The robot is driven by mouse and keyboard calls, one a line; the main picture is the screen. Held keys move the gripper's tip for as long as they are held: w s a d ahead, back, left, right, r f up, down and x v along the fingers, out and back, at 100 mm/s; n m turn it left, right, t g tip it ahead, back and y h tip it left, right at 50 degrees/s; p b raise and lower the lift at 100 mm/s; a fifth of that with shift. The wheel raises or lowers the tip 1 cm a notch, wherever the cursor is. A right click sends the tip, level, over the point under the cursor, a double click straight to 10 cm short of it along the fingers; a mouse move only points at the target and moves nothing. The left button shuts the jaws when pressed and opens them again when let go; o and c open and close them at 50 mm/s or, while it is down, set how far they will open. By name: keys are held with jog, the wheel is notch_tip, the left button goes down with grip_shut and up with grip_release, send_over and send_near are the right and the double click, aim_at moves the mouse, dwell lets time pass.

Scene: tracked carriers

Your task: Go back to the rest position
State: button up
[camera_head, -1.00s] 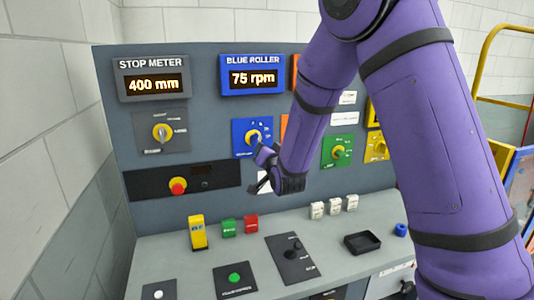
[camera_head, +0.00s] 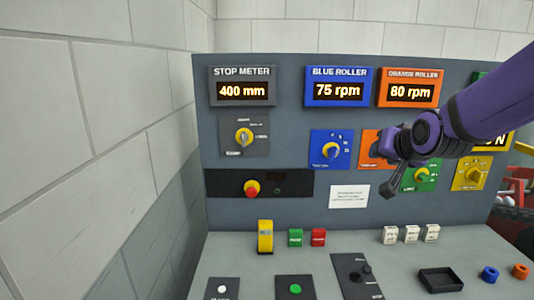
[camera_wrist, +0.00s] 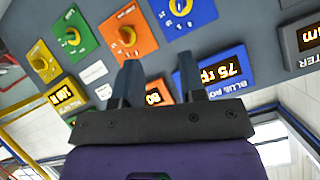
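My purple arm comes in from the right in the head view. My gripper (camera_head: 388,172) is in front of the control panel (camera_head: 300,190), partly over the orange knob plate (camera_head: 368,143) and near the green one (camera_head: 420,178). In the wrist view my gripper (camera_wrist: 158,68) has its two dark fingers apart with nothing between them. The blue knob plate (camera_head: 331,149) is just left of it and uncovered. Its display (camera_head: 338,88) reads 75 rpm, the orange display (camera_head: 410,90) 80 rpm, the stop meter display (camera_head: 242,89) 400 mm.
A red emergency button (camera_head: 252,188) sits on the panel's left. The desk below carries a yellow block (camera_head: 265,237), a black tray (camera_head: 440,280), small white blocks (camera_head: 411,234) and blue and orange rings (camera_head: 490,274). A block wall (camera_head: 95,150) stands at the left.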

jog(key=s+d+r+n+g, duration=0.1)
jog(key=s+g, duration=0.2)
jog(key=s, duration=1)
jog(key=s+d+n+g, duration=0.2)
jog(key=s+g, duration=0.1)
jog(key=s, duration=1.1)
jog(key=shift+s+d+r+g+h, duration=0.15)
jog(key=shift+r+g+h, duration=0.15)
jog(key=shift+r+h, duration=0.1)
